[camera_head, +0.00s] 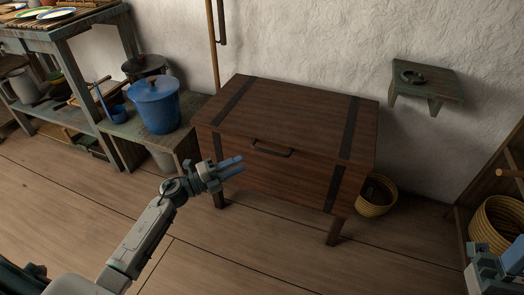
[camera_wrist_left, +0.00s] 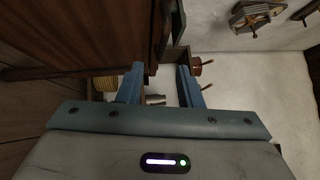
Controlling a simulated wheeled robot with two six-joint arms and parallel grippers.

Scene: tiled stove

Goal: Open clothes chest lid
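The clothes chest (camera_head: 290,180) is dark brown wood with black bands and stands on short legs against the white wall. Its lid (camera_head: 300,112) is shut. A dark handle (camera_head: 272,149) is at the front near the lid's edge. My left gripper (camera_head: 236,166) is in front of the chest, left of and a little below the handle, and apart from it. Its two blue fingers are spread with nothing between them, as the left wrist view (camera_wrist_left: 162,88) shows. Brown chest wood (camera_wrist_left: 70,35) fills that view's upper left. My right gripper (camera_head: 495,268) is partly cut off at the lower right edge.
A blue lidded pot (camera_head: 154,108) stands on a low bench left of the chest. A woven basket (camera_head: 376,196) sits on the floor by its right side. A small wall shelf (camera_head: 425,85) is at right. The floor (camera_head: 240,255) in front is clear.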

